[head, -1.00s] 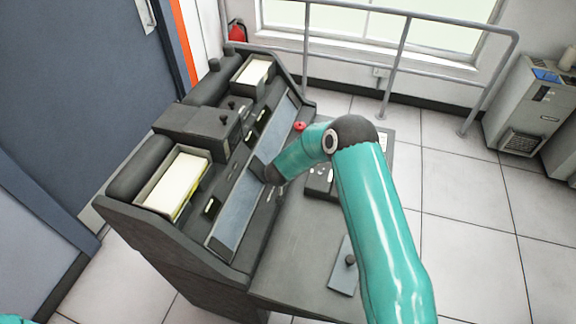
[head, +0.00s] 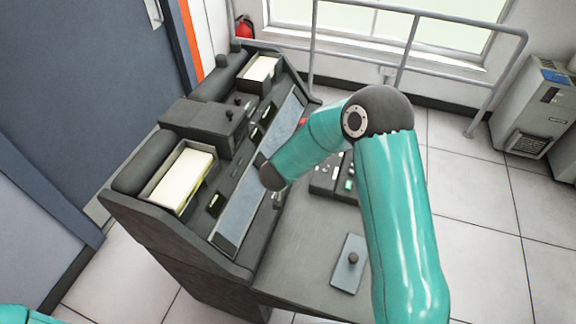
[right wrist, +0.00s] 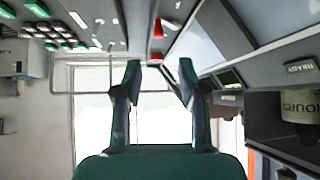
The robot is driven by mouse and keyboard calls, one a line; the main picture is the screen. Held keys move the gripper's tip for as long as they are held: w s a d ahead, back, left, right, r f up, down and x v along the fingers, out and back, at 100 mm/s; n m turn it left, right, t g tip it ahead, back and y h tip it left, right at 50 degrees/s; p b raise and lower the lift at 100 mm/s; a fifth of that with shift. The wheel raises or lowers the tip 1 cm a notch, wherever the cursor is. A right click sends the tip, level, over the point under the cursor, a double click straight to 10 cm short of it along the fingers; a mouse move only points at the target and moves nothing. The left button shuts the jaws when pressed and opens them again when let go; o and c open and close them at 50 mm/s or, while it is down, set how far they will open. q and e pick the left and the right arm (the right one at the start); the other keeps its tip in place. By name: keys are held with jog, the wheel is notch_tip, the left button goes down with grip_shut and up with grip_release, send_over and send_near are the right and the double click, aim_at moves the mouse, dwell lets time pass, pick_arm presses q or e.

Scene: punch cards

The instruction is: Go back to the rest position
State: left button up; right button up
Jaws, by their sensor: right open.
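My right arm (head: 395,200), teal with dark joints, comes in from the lower right of the head view and bends over the punch card machine (head: 175,245). Its gripper is hidden behind the arm there. In the right wrist view my right gripper (right wrist: 159,78) is open, its two teal fingers apart with nothing between them. Panels with green buttons and red knobs show above and beyond the fingers. My left gripper is not in view; only a bit of teal shows at the lower left corner of the head view.
The machine's two card trays (head: 183,178) (head: 262,68) hold pale card stacks. A flat plate with a knob (head: 348,270) lies on its desk. A metal railing (head: 460,66) and a grey cabinet (head: 535,105) stand behind. The floor at right is clear.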

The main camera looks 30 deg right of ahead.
dwell(0.3)
